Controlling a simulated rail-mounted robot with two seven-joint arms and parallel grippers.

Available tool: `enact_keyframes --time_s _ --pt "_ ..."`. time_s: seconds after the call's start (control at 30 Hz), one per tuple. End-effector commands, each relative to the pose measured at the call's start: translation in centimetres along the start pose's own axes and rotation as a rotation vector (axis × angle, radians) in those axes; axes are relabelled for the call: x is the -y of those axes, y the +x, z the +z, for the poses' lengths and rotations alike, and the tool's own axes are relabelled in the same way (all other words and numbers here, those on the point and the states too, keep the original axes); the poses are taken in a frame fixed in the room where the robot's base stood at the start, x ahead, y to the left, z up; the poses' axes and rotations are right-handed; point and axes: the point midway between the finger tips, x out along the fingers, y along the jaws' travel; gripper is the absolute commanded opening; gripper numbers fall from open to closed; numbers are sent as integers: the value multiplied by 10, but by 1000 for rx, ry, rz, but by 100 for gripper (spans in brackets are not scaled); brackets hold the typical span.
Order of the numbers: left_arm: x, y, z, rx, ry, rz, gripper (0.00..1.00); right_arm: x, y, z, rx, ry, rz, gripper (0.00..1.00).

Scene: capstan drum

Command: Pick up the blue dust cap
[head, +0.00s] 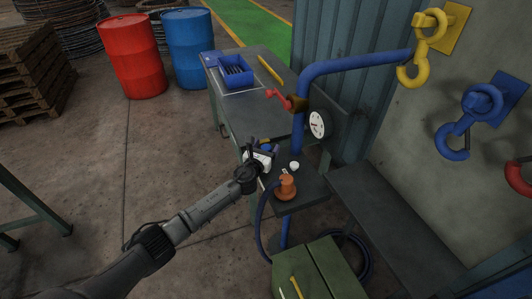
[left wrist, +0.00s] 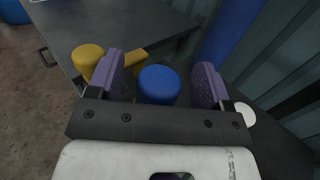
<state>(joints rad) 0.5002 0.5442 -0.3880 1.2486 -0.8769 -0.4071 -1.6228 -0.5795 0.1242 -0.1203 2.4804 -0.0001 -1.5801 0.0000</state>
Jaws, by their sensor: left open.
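The blue dust cap (left wrist: 159,84) is a round blue cylinder with a flat top, upright in the left wrist view. It shows between and beyond the two purple finger pads of my left gripper (left wrist: 163,84), with a gap on both sides. The jaws are open and hold nothing. In the head view my left gripper (head: 262,148) is over the small dark shelf (head: 310,186) by the blue post. There the gripper largely hides the cap, and I cannot make it out clearly. My right gripper is not in view.
A yellow cap-like piece (left wrist: 87,59) stands just left of the left finger. A white disc (head: 294,166) and an orange fitting (head: 286,188) with a hose are on the shelf. A workbench (head: 262,110) lies beyond.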

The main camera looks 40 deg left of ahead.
Motion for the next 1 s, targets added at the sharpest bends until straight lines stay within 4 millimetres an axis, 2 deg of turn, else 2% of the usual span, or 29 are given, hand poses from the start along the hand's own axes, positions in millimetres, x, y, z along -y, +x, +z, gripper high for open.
enact_keyframes --time_s 0.27,0.77,1.0 --pt "0 2 0 0 0 0 72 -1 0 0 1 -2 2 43" --pt "0 1 0 0 0 0 24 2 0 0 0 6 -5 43" --pt "0 2 2 1 0 0 23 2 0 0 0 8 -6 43"
